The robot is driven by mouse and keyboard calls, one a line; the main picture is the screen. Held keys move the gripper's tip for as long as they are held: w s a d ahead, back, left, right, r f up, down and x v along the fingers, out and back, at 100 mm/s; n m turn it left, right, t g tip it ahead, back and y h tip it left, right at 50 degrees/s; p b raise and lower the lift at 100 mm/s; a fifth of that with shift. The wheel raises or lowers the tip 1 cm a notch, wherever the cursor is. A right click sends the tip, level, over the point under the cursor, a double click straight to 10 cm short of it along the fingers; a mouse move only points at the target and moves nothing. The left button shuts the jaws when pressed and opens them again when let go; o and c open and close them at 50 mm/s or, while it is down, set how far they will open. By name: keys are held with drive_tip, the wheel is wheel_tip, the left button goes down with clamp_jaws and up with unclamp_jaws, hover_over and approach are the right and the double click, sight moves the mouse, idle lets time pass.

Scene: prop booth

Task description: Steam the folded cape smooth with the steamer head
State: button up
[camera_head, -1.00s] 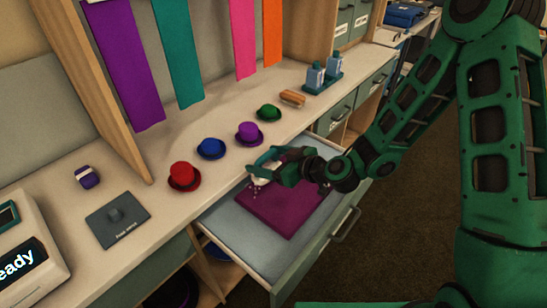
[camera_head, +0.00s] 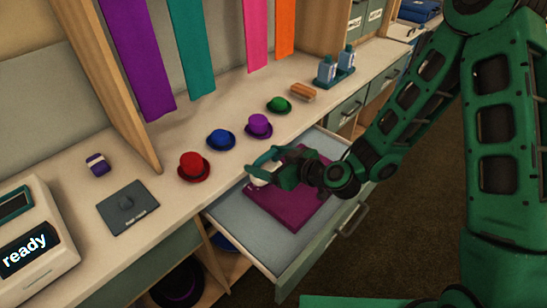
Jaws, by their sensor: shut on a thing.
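The folded cape (camera_head: 290,210) is a flat magenta-purple square lying in the open drawer (camera_head: 245,240). My green gripper (camera_head: 264,170) is over the cape's far left corner, with its fingers around a small white thing. This looks like the steamer head (camera_head: 262,176), low over or on the cape; I cannot tell whether it touches. The gripper and wrist hide the cape's upper part and most of the steamer head.
On the counter (camera_head: 160,205) behind the drawer stand red (camera_head: 194,167), blue (camera_head: 221,139), purple (camera_head: 259,125) and green (camera_head: 279,105) hats. A grey pad (camera_head: 128,207) and a device reading "ready" (camera_head: 28,245) are at left. A wooden brush (camera_head: 303,92) and bottles (camera_head: 336,70) stand farther back.

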drive_tip(key=shift+s+a, duration=0.5)
drive_tip(key=shift+s, duration=0.1)
drive_tip(key=shift+s, duration=0.1)
drive_tip(key=shift+r, duration=0.15)
idle(1.1)
wheel_tip(320, 180, up, 15)
idle(1.1)
idle(0.4)
